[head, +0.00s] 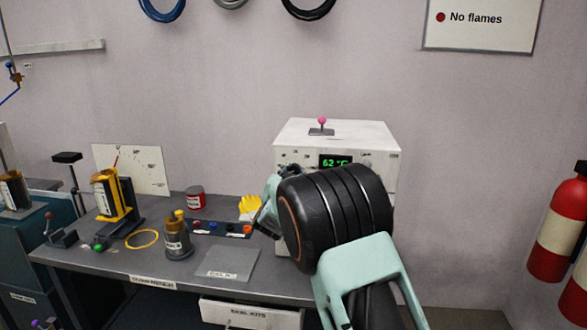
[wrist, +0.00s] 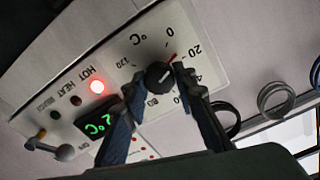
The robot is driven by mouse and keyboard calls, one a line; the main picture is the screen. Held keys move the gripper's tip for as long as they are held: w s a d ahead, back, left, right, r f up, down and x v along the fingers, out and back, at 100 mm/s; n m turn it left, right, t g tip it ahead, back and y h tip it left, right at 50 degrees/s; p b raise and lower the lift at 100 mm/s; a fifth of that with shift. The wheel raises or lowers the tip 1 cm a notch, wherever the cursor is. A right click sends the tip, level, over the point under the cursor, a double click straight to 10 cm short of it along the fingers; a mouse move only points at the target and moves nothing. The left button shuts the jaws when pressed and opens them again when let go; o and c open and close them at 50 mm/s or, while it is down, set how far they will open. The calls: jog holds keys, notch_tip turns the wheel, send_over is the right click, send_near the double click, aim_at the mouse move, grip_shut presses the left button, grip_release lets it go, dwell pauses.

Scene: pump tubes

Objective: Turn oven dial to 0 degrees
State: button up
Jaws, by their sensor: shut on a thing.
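The white oven (head: 335,133) stands on the bench, its green display (head: 334,162) reading 62 °C in the head view. In the wrist view the black oven dial (wrist: 157,75) sits on the white panel within a printed scale. A red mark shows at the dial's edge, between the 0 and the 20. My gripper (wrist: 161,76) is shut on the dial, one finger on each side. In the head view my black wrist and arm hide the dial and most of the gripper. The lamp (wrist: 97,87) near HOT glows red.
A lever with a pink knob (head: 322,121) stands on the oven top. Left on the bench (head: 110,262) are a brown bottle (head: 176,244), a red can (head: 195,197), a yellow ring (head: 142,239) and a grey mat (head: 228,263). A fire extinguisher (head: 558,225) hangs at right.

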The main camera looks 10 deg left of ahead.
jog(key=n+p, duration=0.2)
jog(key=n, duration=0.2)
jog(key=shift+n, duration=0.4)
jog(key=shift+f, duration=0.1)
dwell(0.3)
jog(key=o, duration=1.2)
jog(key=shift+c, duration=0.2)
jog(key=shift+s, duration=0.1)
jog(key=s, duration=1.2)
jog(key=shift+a, duration=0.4)
